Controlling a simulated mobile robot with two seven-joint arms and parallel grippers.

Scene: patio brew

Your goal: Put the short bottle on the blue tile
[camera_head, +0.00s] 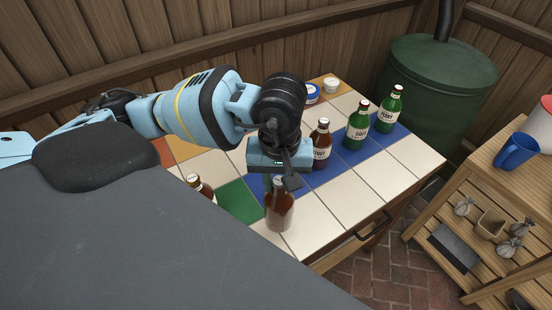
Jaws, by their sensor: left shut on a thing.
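My left gripper (284,184) points down over the tiled table and is shut on a brown bottle (279,212). Its fingers hide the bottle's neck, and the bottle looks upright. It is over or on the pale tiles near the front edge; I cannot tell if its base touches. Blue tiles (339,174) form a strip just behind it, running to the back right. A labelled brown bottle (320,150) and two green bottles, one (357,129) nearer and one (388,112) farther, stand along this strip. I cannot tell by height which bottle is the short one. My right gripper is out of view.
Another brown bottle (203,190) stands at the left by a green tile (240,202). A blue-lidded jar (312,95) and a white jar (330,86) stand at the back. A wooden shelf with a blue mug (516,152) is at the right. Pale tiles at the right are clear.

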